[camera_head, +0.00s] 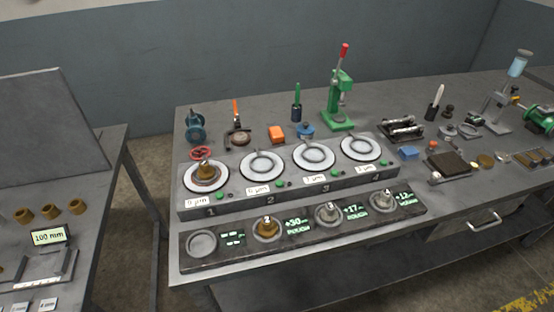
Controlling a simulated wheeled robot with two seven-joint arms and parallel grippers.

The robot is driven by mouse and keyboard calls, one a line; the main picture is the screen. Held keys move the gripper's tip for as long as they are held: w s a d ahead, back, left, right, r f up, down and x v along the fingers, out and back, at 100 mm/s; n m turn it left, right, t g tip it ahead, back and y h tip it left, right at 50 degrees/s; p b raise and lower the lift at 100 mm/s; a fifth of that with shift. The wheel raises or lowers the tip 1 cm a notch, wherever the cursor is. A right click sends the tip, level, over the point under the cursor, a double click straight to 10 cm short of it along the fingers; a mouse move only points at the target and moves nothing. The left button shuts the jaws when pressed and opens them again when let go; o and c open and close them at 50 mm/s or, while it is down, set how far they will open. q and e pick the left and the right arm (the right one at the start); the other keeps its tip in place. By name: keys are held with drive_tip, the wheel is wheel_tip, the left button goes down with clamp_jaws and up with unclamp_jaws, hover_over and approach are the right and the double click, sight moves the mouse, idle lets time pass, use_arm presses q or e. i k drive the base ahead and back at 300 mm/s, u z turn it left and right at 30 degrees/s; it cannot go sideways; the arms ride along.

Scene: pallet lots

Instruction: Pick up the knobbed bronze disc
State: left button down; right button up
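A bronze piece with a raised knob (205,172) sits on the white round plate (190,186) of station 1, at the left end of the grey block. A second bronze knobbed piece (266,227) sits in position 2 of the dark front panel (235,263). I cannot tell which of the two is the named disc. Silver-grey knobbed pieces sit in position 3 (327,212) and position 4 (381,199). Position 1 (202,243) of the panel is empty. Neither of my grippers is in view.
Station plates 2 (262,165), 3 (314,157) and 4 (361,148) hold only rings. A green press (338,108) and small tools stand behind the block. A side table (100,180) at left holds bronze rings (50,211) and a "100 mm" display (48,236).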

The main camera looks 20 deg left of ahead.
sight(205, 172)
drive_tip(key=k, duration=0.5)
drive_tip(key=u, duration=1.2)
drive_tip(key=i, duration=0.4)
